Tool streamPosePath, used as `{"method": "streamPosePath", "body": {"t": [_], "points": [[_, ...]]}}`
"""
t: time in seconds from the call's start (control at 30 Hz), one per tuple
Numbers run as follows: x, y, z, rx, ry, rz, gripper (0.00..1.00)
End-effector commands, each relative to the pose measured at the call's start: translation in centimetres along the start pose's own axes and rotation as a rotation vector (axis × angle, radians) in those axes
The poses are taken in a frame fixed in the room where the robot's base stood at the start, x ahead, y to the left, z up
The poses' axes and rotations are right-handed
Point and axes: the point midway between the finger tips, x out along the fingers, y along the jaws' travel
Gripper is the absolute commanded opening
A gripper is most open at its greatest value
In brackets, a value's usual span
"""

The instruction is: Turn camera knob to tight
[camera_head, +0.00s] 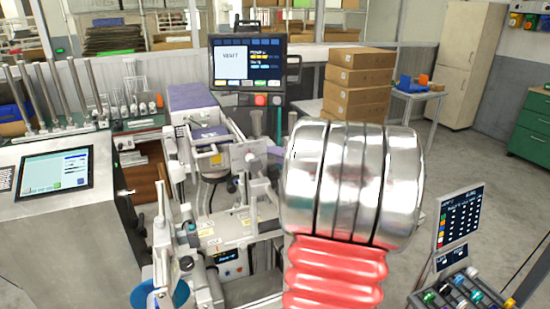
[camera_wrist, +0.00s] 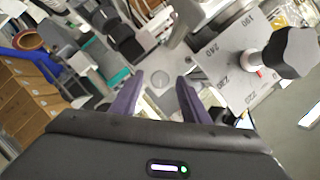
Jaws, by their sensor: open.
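In the wrist view, a black faceted knob (camera_wrist: 292,52) stands at the upper right on a metal shaft with a small red mark. In the head view, my arm hides much of the middle right, and I cannot make out the knob there.
A machine with grey and white parts (camera_head: 215,228) stands left of my arm in the head view. A black monitor (camera_head: 247,62) is behind it. A tablet screen (camera_head: 55,170) is at the left. Stacked cardboard boxes (camera_head: 357,78) stand behind my arm. A display (camera_head: 460,215) is at the right.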

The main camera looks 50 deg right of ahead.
Motion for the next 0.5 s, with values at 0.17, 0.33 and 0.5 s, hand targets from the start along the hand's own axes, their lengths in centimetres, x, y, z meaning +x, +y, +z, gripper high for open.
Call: {"method": "streamPosePath", "body": {"t": [0.17,0.33,0.5], "points": [[0.57,-0.02,-0.01,0.000,0.001,0.000,0.42],[0.53,0.00,-0.02,0.000,0.001,0.001,0.42],[0.51,0.02,-0.03,0.000,0.001,0.001,0.32]]}}
